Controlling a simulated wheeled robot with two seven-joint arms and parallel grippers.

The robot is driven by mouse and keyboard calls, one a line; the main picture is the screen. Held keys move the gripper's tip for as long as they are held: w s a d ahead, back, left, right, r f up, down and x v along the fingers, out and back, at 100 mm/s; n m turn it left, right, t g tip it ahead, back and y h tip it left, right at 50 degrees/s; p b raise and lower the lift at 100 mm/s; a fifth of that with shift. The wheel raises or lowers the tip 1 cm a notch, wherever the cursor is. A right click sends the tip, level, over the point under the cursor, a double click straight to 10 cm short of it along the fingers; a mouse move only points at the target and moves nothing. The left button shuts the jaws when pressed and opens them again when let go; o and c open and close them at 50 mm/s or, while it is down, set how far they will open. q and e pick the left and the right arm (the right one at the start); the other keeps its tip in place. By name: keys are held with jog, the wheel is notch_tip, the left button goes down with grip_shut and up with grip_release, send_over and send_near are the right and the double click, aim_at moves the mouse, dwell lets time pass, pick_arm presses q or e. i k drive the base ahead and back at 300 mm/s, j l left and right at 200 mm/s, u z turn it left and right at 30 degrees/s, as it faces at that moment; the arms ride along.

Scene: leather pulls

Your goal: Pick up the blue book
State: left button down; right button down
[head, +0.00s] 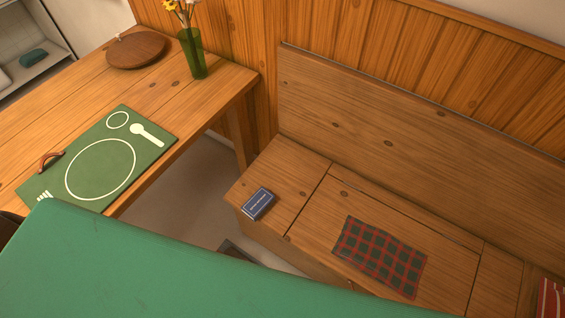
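The blue book (258,204) is small and dark blue with pale lettering on its cover. In the head view it lies flat, cover up, near the front left end of the wooden bench (277,178). Nothing touches it from above. Neither of my grippers shows in the head view.
A large green surface (180,270) fills the lower foreground. A checked cloth (380,256) lies on the bench right of the book. The wooden table (80,90) at left holds a green placemat (85,130), a green vase (193,55) and a round board (135,50).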

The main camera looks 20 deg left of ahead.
aim_at(260, 201)
jog(key=u, duration=0.8)
